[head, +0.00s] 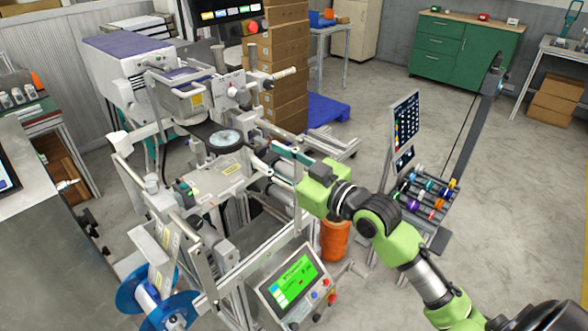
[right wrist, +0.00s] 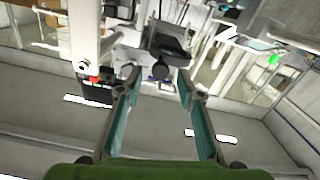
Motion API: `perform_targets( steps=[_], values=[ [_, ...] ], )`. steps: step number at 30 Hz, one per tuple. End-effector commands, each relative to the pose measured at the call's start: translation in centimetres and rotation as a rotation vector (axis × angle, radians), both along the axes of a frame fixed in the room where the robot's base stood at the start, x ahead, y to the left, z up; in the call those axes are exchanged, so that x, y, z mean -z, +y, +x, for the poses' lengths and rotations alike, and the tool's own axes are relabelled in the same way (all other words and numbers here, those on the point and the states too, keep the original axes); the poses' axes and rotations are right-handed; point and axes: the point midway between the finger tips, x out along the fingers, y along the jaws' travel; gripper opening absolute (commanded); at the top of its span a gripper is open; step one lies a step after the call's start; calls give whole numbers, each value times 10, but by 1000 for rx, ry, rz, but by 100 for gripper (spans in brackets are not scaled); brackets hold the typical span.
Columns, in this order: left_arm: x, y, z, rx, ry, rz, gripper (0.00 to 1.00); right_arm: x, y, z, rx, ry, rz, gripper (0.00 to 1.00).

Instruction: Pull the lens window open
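A round glass face with a black rim (head: 225,140) sits on the machine in the middle of the head view. I cannot tell for sure whether it is the lens window. My right gripper (head: 275,155) is to the right of it and apart from it, with its teal fingers towards the machine. In the right wrist view the gripper (right wrist: 159,84) is open, with nothing held between its fingers. A dark part with a round black knob (right wrist: 160,71) shows beyond the gap between the fingertips; contact is not visible. My left gripper is not in view.
The machine's metal plate (head: 215,178) and rails crowd the area left of my right gripper. A green-screened control panel (head: 293,283) stands below, and an upright display (head: 404,125) stands to the right. Stacked cardboard boxes (head: 284,75) are behind.

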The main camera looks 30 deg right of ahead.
Motion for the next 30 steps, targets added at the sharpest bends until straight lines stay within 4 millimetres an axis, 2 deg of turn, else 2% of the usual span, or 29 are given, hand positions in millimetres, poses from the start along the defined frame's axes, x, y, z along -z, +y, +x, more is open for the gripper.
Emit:
perform_targets(
  steps=[3, 12, 18, 30],
  values=[
    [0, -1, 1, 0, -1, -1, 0, 1, -7, -24, -2, 4, -2, 34],
    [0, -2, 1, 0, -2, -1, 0, 2, -23, -62, 0, 4, 0, 34],
    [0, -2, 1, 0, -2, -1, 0, 0, -26, -74, -1, 1, 1, 34],
    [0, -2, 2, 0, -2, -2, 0, 0, -27, -75, -1, 0, 1, 34]
  ],
)
